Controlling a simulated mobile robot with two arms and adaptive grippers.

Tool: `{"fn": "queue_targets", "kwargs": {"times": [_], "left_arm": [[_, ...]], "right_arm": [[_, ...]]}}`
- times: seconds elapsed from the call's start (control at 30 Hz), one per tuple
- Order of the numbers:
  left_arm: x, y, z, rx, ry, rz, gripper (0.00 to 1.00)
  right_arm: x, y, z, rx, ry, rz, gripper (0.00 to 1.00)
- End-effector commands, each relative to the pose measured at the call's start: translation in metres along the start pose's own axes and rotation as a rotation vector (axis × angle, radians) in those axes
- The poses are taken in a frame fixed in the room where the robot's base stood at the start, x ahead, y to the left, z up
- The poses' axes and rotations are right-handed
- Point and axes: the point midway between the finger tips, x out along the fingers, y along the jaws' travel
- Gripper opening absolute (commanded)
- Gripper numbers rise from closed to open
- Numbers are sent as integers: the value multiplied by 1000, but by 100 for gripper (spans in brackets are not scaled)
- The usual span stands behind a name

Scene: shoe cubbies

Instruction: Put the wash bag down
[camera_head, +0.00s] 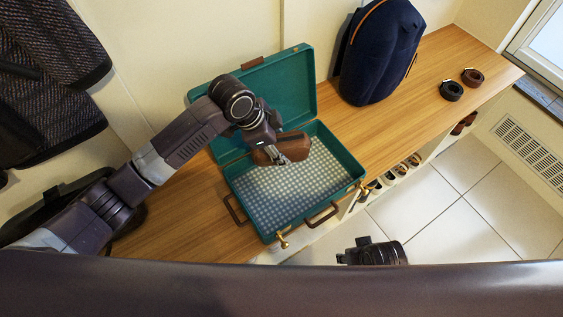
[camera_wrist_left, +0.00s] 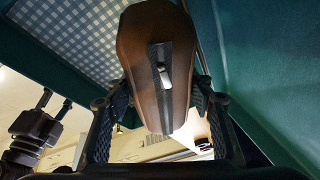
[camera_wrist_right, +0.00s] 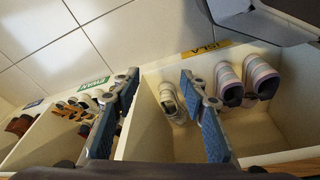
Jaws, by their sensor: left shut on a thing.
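The brown wash bag (camera_head: 291,147) is in the far part of the open green suitcase (camera_head: 268,231), over its checked lining. My left gripper (camera_head: 284,155) is shut on it. In the left wrist view the wash bag (camera_wrist_left: 158,70), with its dark zip and metal pull, sits between the two fingers of my left gripper (camera_wrist_left: 160,110). I cannot tell whether the bag touches the suitcase floor. My right gripper (camera_wrist_right: 160,90) is open and empty, above a cubby with shoes in the right wrist view.
The suitcase lies on a wooden bench top (camera_head: 400,105), its lid raised at the back. A navy backpack (camera_head: 380,55) stands right of it. Two rolled belts, one black (camera_head: 451,90) and one brown (camera_head: 472,77), lie farther right.

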Motion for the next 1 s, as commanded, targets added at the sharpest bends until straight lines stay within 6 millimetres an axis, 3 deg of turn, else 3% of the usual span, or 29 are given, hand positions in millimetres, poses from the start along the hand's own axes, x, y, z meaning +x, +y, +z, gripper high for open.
{"fn": "queue_targets", "kwargs": {"times": [0.1, 0.27, 0.53, 0.97, 1.0], "left_arm": [[19, 3, 8, -1, 0, -1, 21], [28, 4, 11, 1, 1, -1, 21], [58, 8, 24, 0, 1, -1, 21], [63, 9, 26, 0, 0, -2, 21], [64, 9, 26, 0, 0, -2, 51]], "right_arm": [[-14, 1, -7, 2, 10, 2, 40], [-24, 2, -10, 2, 13, 3, 40], [-52, 3, -18, 5, 30, 6, 40], [-58, 4, -19, 5, 31, 6, 40], [-58, 4, -19, 5, 31, 6, 40]]}}
